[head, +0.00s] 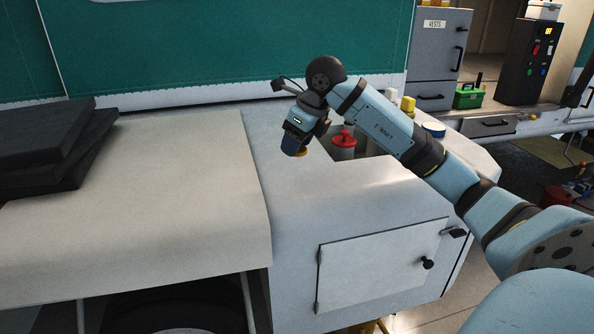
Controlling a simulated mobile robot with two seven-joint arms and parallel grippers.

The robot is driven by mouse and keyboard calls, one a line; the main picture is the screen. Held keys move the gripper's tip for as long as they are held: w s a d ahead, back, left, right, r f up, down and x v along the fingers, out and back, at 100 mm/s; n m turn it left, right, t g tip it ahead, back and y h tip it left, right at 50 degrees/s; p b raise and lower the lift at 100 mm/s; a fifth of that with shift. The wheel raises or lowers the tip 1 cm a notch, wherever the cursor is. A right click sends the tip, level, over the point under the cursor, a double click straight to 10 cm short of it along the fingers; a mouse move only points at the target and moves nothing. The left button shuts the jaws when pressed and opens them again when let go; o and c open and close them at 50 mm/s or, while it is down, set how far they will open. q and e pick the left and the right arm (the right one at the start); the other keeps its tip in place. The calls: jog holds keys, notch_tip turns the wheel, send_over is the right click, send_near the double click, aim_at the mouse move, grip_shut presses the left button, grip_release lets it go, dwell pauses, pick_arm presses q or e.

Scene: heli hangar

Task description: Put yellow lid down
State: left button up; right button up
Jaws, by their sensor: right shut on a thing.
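My right gripper (297,146) points down over the white cabinet top, left of the red-capped bottle. It is shut on the yellow lid (301,153), of which only a small yellow-orange edge shows below the gripper. The fingers themselves are mostly hidden, and I cannot tell whether the lid touches the surface. My left gripper is not in view.
A red-capped bottle (343,141) stands in a recess close to the right of the gripper. A yellow-capped bottle (407,105) and a blue-rimmed round item (433,129) are behind my right arm. The white cabinet top (300,205) is clear in front. Dark pads (45,150) lie at left.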

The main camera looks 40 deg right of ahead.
aim_at(292, 179)
notch_tip(292, 179, down, 7)
jog(key=shift+f, duration=0.2)
dwell(0.3)
jog(key=shift+f, duration=0.1)
jog(key=o, duration=0.9)
